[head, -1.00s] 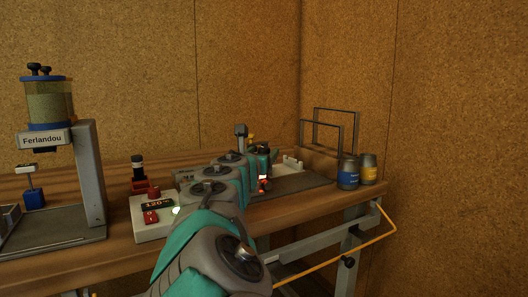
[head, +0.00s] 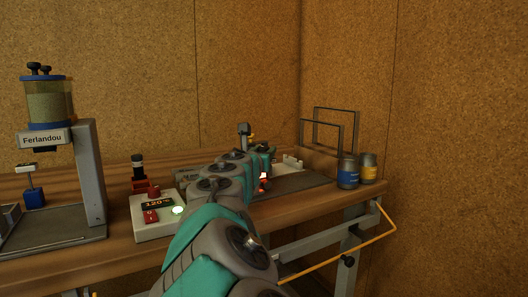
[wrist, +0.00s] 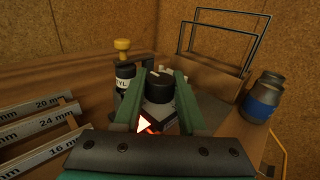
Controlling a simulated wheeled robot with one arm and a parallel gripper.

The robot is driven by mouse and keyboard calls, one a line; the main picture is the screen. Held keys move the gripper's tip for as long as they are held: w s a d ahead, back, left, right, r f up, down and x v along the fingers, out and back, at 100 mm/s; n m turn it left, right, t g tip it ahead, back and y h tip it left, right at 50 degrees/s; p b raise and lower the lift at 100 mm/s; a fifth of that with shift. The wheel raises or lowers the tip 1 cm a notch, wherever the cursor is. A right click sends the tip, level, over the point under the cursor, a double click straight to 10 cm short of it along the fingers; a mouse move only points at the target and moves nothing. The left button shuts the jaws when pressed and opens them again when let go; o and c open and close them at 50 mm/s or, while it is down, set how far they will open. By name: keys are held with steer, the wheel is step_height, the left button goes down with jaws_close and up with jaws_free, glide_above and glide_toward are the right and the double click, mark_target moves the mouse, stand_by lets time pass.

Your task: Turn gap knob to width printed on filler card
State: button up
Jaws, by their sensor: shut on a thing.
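In the wrist view, a round black knob (wrist: 158,90) with a pale pointer mark on top stands between the two green fingers of my gripper (wrist: 160,100). The fingers are shut on its sides. A grey block and an orange-red glow show just below the knob. In the head view, my arm hides most of the knob's surroundings, and my gripper (head: 262,158) shows only in part at the bench's back right. I cannot make out a filler card or any printing on one.
Wire frames (head: 325,130) and two jars (head: 348,174) stand right. A white control box (head: 155,215) reads 120.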

jaws_close()
